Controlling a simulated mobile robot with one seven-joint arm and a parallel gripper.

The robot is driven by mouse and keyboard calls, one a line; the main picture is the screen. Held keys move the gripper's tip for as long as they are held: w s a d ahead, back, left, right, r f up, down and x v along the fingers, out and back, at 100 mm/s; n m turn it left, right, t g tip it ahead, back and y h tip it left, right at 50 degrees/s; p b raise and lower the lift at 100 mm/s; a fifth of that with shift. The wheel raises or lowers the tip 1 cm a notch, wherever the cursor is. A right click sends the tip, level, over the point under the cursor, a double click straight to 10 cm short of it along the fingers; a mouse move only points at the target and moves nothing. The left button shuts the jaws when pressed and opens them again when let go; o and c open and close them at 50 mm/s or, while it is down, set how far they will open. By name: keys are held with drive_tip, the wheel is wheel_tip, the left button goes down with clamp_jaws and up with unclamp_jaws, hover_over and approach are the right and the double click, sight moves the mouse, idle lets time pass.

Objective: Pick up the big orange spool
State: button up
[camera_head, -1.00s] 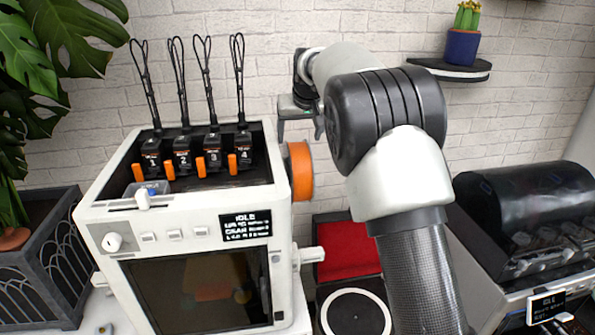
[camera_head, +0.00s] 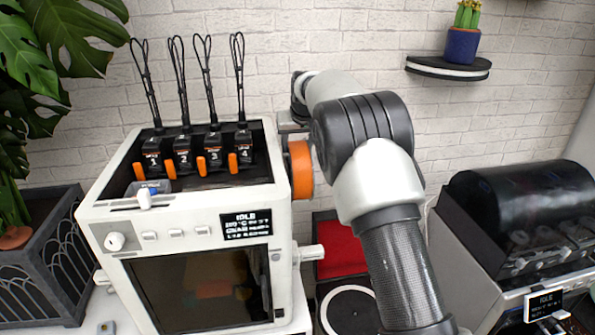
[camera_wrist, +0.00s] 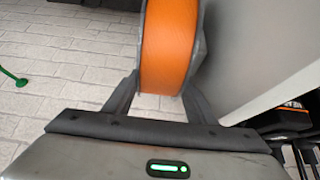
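The big orange spool (camera_head: 301,169) hangs on the right side wall of the white 3D printer (camera_head: 190,205). In the wrist view the spool (camera_wrist: 168,45) is large at the top middle, with a grey flange along its right edge. My gripper (camera_wrist: 160,88) is open, its two dark fingers spread apart and pointing at the spool's near end. The left finger is beside the orange rim; the right one overlaps the flange. I cannot tell whether either touches it. In the head view my gripper is mostly hidden behind the printer's upper right corner and my arm.
The printer's side wall (camera_wrist: 250,55) is close on the right in the wrist view. A red-lined dark box (camera_head: 344,250) is below. A black-hooded machine (camera_head: 525,215) stands at right, under a shelf (camera_head: 448,68) with a cactus (camera_head: 464,35). A brick wall is behind.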

drive_tip(key=c, duration=0.3)
drive_tip(key=shift+w+r, duration=0.1)
drive_tip(key=shift+r, duration=0.15)
drive_tip(key=shift+c, duration=1.3)
